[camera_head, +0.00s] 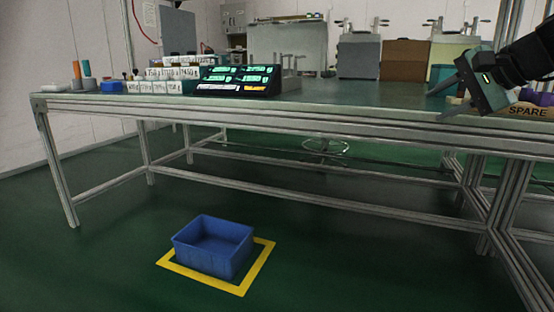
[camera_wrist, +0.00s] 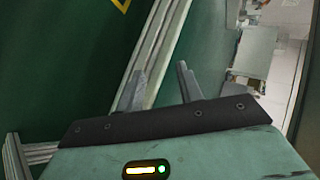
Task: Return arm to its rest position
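My gripper (camera_head: 440,103) is at the right of the head view, above the front edge of the workbench (camera_head: 340,106). Its green-grey body is tilted, with the fingers pointing down and left. In the wrist view my gripper (camera_wrist: 161,72) shows two grey fingers standing apart with nothing between them. My dark arm comes in from the right edge of the head view.
A blue bin (camera_head: 228,262) stands on the floor inside a yellow outline (camera_head: 178,273) and looks empty. A lit display panel (camera_head: 238,80) and labelled white containers (camera_head: 160,73) stand on the bench's left half. A SPARE sign (camera_head: 528,111) is beside my gripper.

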